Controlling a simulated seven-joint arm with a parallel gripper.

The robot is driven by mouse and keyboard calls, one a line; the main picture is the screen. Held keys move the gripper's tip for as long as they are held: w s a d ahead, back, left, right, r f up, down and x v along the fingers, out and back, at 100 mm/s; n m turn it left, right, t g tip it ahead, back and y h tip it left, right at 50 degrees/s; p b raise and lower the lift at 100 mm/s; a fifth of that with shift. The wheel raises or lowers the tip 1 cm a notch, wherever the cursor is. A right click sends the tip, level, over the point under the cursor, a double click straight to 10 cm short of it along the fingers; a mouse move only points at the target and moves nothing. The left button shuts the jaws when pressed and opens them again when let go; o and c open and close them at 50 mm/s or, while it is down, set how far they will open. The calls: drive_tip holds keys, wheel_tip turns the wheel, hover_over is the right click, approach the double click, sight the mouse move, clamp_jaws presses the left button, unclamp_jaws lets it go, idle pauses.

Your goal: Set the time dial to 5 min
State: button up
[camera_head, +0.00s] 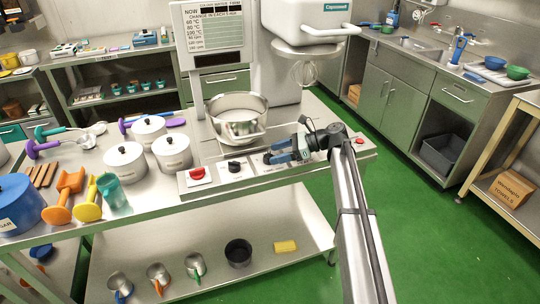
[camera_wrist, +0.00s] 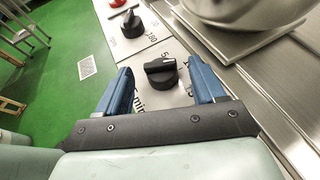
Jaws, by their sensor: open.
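The time dial (camera_wrist: 162,75) is a round black knob with a raised grip bar. It sits on a pale panel with printed numbers and "min" beside it, partly hidden. A pale mark shows on the knob, but I cannot tell which number it points at. In the wrist view my gripper (camera_wrist: 160,66) is open, with one blue finger on each side of the dial and a visible gap to both. In the head view my gripper (camera_head: 275,153) is over the right part of the control panel and hides most of this dial.
A second black dial (camera_wrist: 131,24) with "180" printed near it and a red button (camera_head: 197,173) are on the same panel. Lidded pots (camera_head: 172,151) stand to the left.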

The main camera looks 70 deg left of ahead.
drive_tip(key=v, duration=1)
